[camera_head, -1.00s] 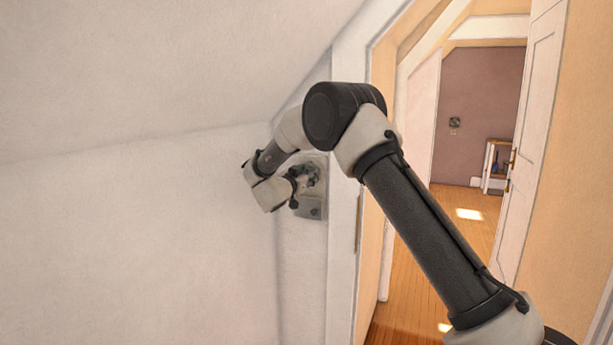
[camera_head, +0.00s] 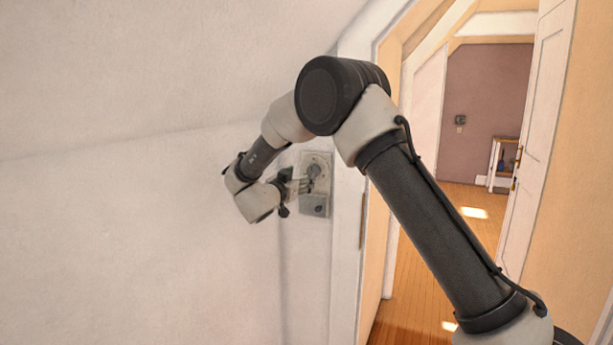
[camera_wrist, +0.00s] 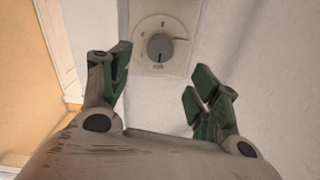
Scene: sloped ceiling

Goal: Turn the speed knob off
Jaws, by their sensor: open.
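The speed knob (camera_wrist: 160,47) is a round dark grey dial on a pale wall plate (camera_wrist: 140,66), seen at the top of the wrist view. In the head view the knob (camera_head: 314,170) sits on the upper part of the plate beside the door frame. My gripper (camera_wrist: 158,82) is open and empty, its green-padded fingers spread on either side below the knob. It appears apart from the knob. In the head view my gripper (camera_head: 306,186) is just left of the knob.
A second, lower plate with a dark knob (camera_head: 317,208) is directly below the speed knob. The white door frame (camera_head: 346,210) stands close on the right. The sloped ceiling (camera_head: 180,70) hangs above. The doorway opens onto a clear wooden floor (camera_head: 415,270).

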